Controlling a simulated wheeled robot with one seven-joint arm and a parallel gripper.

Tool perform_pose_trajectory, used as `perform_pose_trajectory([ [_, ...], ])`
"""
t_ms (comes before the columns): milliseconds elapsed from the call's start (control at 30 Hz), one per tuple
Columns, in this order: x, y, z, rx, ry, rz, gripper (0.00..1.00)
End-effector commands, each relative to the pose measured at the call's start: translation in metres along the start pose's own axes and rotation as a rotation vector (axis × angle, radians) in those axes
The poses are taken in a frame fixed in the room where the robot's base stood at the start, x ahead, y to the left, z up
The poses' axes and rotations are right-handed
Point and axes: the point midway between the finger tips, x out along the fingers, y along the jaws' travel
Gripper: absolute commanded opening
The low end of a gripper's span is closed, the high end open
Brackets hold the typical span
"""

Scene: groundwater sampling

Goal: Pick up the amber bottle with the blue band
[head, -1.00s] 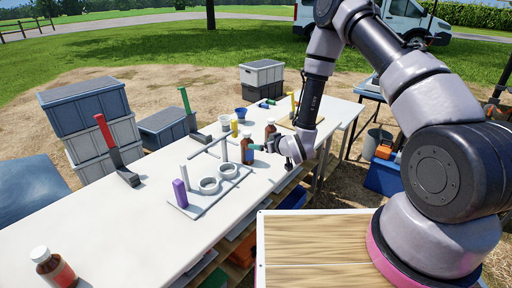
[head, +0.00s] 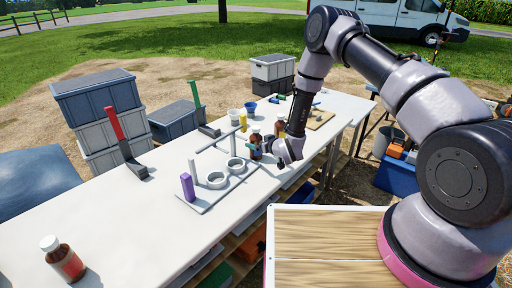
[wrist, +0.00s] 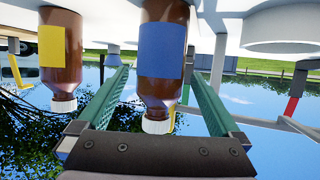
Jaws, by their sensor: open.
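The amber bottle with the blue band (wrist: 161,52) has a white cap and shows upside down in the wrist view, between the two green fingers of my gripper (wrist: 160,84). The fingers are open, with a gap visible on either side of the bottle. A second amber bottle, with a yellow band (wrist: 53,47), is to the left in the wrist view, outside the fingers. It also shows in the head view (head: 280,127), just behind my gripper.
A grey rack with two rings (head: 209,192) and a purple block (head: 188,186) stands left of the bottle. An amber bottle with a red band (head: 66,263) stands at the near left. Cups (head: 234,117) stand behind.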

Motion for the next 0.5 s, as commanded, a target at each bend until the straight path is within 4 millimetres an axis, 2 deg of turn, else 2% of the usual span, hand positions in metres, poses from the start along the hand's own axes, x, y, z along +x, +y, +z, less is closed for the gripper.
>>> perform_pose_trajectory([
  [100,0.0081,-0.0005,-0.0005,0.000,0.000,0.000,1.00],
  [300,0.0085,-0.0002,-0.0004,0.001,0.000,0.000,1.00],
  [367,0.0084,-0.0002,-0.0004,0.001,0.000,0.000,0.81],
  [500,0.0083,-0.0001,-0.0004,0.001,0.000,0.000,0.27],
])
